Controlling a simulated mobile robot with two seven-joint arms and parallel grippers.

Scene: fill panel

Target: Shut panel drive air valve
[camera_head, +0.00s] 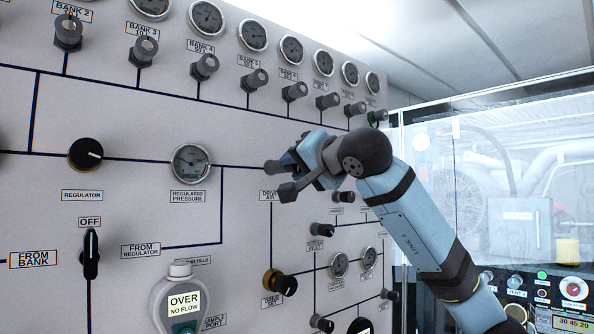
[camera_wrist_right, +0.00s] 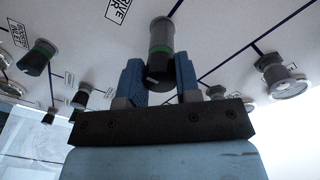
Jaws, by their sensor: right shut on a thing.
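The drive air valve knob (camera_wrist_right: 161,38) is a dark grey cylinder with a green ring, seen in the right wrist view between my blue fingers. Its "DRIVE AIR" label (camera_head: 269,196) shows in the head view just below the gripper, and the label (camera_wrist_right: 118,9) also shows at the top of the wrist view. My right gripper (camera_head: 282,178) is at the panel and shut on this knob; it also shows in the wrist view (camera_wrist_right: 160,78). In the head view the gripper mostly hides the knob. My left gripper is not in view.
The panel (camera_head: 110,100) carries several bank knobs and gauges along its top. A black regulator knob (camera_head: 85,154), a regulated pressure gauge (camera_head: 191,164) and a brass-based drive knob (camera_head: 279,283) are nearby. A handheld meter reading "OVER NO FLOW" (camera_head: 183,302) is at the bottom. A clear screen stands at right.

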